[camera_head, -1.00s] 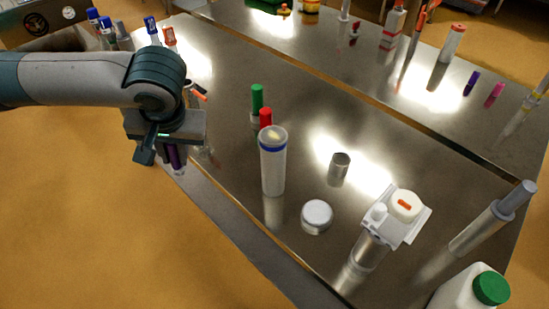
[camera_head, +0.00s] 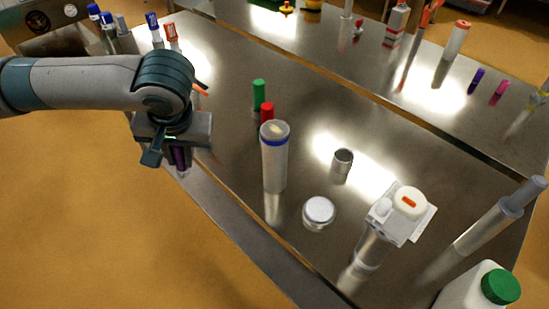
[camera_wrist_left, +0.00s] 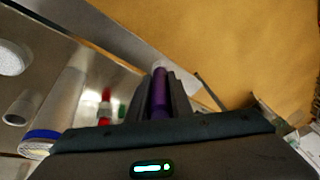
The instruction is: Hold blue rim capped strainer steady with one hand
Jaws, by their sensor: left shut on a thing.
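The blue rim capped strainer (camera_head: 273,165), a tall whitish cylinder with a blue band near its top, stands upright on the steel table. It also shows at the left of the left wrist view (camera_wrist_left: 60,100). My left gripper (camera_head: 180,158) is near the table's left edge, to the left of the strainer and apart from it. It is shut on a slim purple object with a pale tip (camera_wrist_left: 160,95), whose upper part the gripper hides in the head view. My right gripper is not in view.
Red (camera_head: 267,110) and green (camera_head: 259,92) capped items stand just behind the strainer. A round white-topped lid (camera_head: 318,211), a small metal cup (camera_head: 342,160) and a white device (camera_head: 398,218) are to its right. A green-capped jug (camera_head: 470,290) is at the front right.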

